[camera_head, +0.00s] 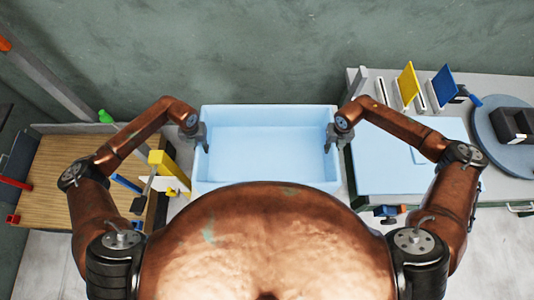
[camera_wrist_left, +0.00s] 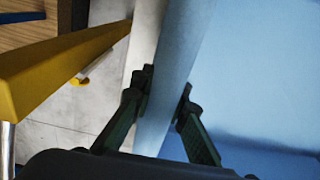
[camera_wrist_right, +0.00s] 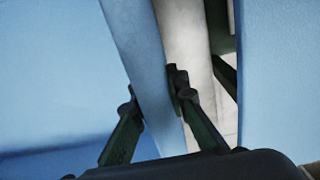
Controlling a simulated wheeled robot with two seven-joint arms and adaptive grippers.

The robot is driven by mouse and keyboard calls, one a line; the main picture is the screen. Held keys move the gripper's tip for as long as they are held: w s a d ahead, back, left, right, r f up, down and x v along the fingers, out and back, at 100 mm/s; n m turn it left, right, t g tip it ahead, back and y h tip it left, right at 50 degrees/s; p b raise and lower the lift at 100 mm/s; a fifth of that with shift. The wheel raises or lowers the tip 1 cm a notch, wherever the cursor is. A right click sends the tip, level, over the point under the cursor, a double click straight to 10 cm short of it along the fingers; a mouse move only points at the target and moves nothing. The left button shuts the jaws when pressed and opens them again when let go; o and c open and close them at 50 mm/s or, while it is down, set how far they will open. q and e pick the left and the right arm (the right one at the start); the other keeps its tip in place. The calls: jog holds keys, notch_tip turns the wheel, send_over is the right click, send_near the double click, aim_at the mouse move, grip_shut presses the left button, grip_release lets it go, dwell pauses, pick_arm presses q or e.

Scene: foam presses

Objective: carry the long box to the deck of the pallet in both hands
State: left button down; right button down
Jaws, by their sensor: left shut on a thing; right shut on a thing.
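The long box (camera_head: 268,112) is a light blue, open-topped bin, held level in front of me between my two arms. It looks empty. My left gripper (camera_head: 199,140) is shut on its left wall; in the left wrist view the fingers (camera_wrist_left: 160,115) straddle the wall (camera_wrist_left: 172,70). My right gripper (camera_head: 332,140) is shut on its right wall; in the right wrist view the fingers (camera_wrist_right: 155,105) straddle that wall (camera_wrist_right: 140,55). My own body hides the near side of the box. I cannot make out the pallet in any view.
A wooden-topped table (camera_head: 60,170) stands on the left, with a yellow post (camera_head: 165,162) close to the box. A grey bench (camera_head: 490,185) on the right holds a light blue panel, yellow and blue plates (camera_head: 407,85) and a round disc. A wall (camera_head: 260,50) is behind.

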pick_arm(q)
jog(key=shift+r, duration=0.15)
pick_arm(e)
jog(key=shift+r, duration=0.15)
